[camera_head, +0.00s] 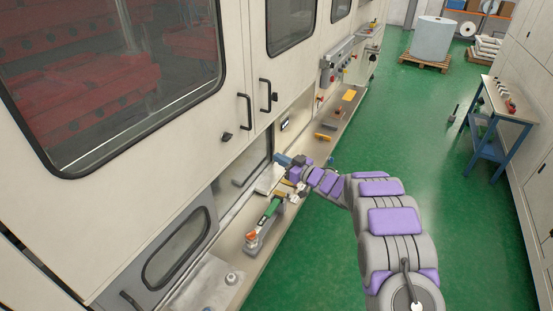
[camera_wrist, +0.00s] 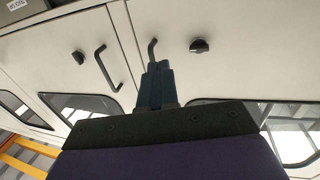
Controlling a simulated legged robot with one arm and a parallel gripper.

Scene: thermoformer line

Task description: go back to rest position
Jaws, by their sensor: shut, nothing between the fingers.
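My arm, grey with purple pads, reaches from the lower right toward the machine's side in the head view. My gripper (camera_head: 284,160) is at its end, above the narrow ledge (camera_head: 228,251) along the machine. In the wrist view my gripper (camera_wrist: 156,68) has its dark fingers together with nothing between them. Behind the fingers there is the cream machine front with a bar handle (camera_wrist: 107,68) and a black knob (camera_wrist: 199,45). In the head view the fingertips are small and partly merged with the things around them.
A green and orange tool (camera_head: 265,218) is on the ledge just below my gripper. Yellow items (camera_head: 349,95) lie farther along it. Door handles (camera_head: 265,95) stick out from the machine. A blue-legged table (camera_head: 489,125) stands at the right.

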